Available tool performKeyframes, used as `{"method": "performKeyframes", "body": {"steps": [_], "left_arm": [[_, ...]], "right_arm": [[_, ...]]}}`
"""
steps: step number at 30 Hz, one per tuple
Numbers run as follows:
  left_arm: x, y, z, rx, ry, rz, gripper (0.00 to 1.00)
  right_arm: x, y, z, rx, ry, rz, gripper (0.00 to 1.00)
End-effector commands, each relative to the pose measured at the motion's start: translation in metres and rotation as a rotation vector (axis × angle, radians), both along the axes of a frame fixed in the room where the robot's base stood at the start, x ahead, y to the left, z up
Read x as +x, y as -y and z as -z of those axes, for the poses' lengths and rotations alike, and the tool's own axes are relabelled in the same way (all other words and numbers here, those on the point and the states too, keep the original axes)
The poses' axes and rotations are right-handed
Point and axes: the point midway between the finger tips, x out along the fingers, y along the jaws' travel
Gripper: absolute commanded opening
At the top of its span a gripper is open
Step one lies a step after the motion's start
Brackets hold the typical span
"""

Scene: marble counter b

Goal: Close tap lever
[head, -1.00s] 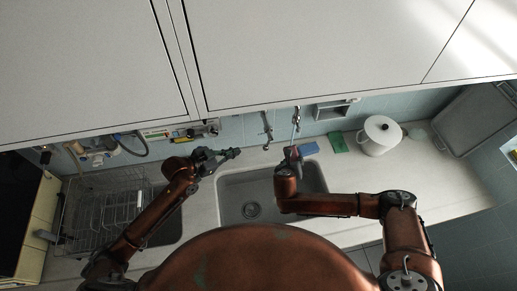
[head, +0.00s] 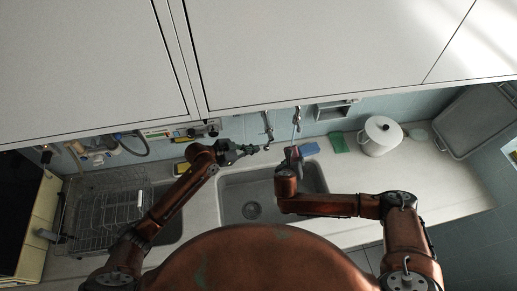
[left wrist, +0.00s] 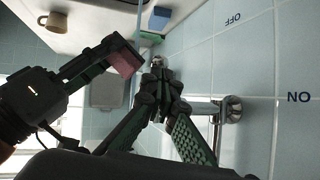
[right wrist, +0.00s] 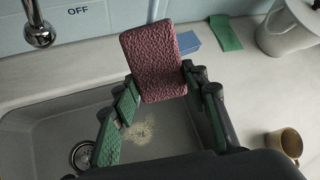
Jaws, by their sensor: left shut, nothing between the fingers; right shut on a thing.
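The chrome tap (head: 267,126) stands at the back wall above the sink. It also shows in the left wrist view (left wrist: 228,110), by wall labels reading OFF and ON. I cannot clearly make out its lever. My left gripper (head: 263,148) is shut and empty, with its tips close to the tap's front end; contact is unclear. In the left wrist view the closed fingers (left wrist: 158,76) partly cover the tap. My right gripper (right wrist: 160,84) is shut on a pink sponge (right wrist: 155,60), above the sink's back right. The tap's spout (right wrist: 39,32) shows at upper left there.
The sink (head: 233,187) has a drain (right wrist: 83,155) and yellowish residue (right wrist: 144,131). A wire dish rack (head: 85,222) stands left. A blue sponge (head: 309,148), green cloth (head: 339,142) and white pot (head: 380,137) are right of the tap. Cabinets (head: 300,50) overhang the counter.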

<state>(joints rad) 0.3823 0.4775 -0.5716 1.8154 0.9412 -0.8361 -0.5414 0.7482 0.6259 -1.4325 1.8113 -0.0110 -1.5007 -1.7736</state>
Motion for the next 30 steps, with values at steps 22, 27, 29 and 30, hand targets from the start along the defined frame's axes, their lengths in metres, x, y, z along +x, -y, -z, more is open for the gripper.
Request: {"method": "performKeyframes", "body": {"steps": [22,27,29,30], "left_arm": [[0.014,0.024,0.019,0.0,0.001,0.001,0.0],[0.014,0.03,0.026,-0.076,0.013,0.001,0.0],[0.015,0.032,0.028,-0.094,0.017,-0.001,0.0],[0.016,0.034,0.028,-0.098,0.019,0.0,0.0]], "right_arm": [[0.0,0.0,0.0,0.0,0.0,0.0,0.22],[0.0,0.0,0.0,0.0,0.0,0.0,0.22],[0.0,0.0,0.0,0.0,0.0,0.0,0.22],[0.0,0.0,0.0,0.0,0.0,0.0,0.22]]}}
